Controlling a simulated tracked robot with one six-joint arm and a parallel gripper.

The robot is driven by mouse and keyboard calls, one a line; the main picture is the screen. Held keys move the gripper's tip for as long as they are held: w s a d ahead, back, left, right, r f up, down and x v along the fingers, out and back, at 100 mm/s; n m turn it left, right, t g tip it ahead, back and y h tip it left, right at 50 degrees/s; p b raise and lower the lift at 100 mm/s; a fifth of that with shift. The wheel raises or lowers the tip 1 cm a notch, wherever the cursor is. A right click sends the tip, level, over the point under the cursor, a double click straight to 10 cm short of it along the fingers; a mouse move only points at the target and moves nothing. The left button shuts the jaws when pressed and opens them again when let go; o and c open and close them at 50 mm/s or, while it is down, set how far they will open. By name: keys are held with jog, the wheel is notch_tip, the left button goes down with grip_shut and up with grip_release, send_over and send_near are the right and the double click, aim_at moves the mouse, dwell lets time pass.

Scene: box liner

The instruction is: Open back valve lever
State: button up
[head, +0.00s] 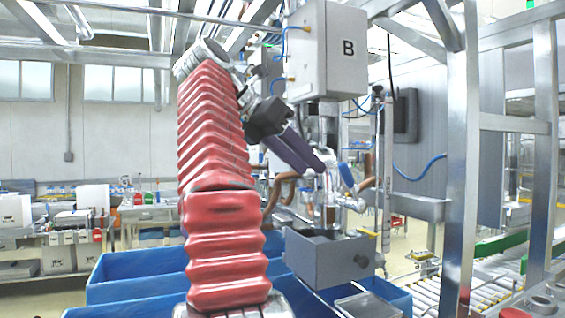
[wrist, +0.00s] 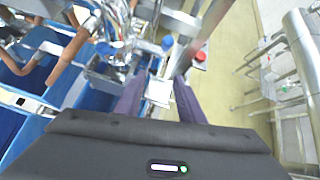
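My gripper (head: 322,163) reaches from the upper left toward the metal valve and pipe assembly (head: 330,200) under the box marked B. In the wrist view its two purple fingers (wrist: 158,88) stand apart with a gap between them, and a small white plate shows in that gap. Blue valve parts show ahead of the fingers, one at left (wrist: 104,48) and one near the middle (wrist: 167,43). A blue part also shows by the fingertips in the head view (head: 346,175). I cannot tell which piece is the back valve lever, or whether the fingers touch it.
The control box B (head: 327,50) hangs above the assembly. A grey box (head: 325,262) sits below it, with blue bins (head: 135,268) around. Brown hoses (head: 282,188) curve at its left. A steel post (head: 462,150) and roller conveyor (head: 495,280) stand at right.

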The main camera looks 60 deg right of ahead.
jog(key=shift+w+a, duration=0.4)
jog(key=shift+a, duration=0.25)
jog(key=shift+w+a, duration=0.4)
jog(key=shift+a, duration=0.3)
jog(key=shift+w+a, duration=0.4)
jog(key=shift+a, duration=0.25)
jog(key=shift+c, duration=0.2)
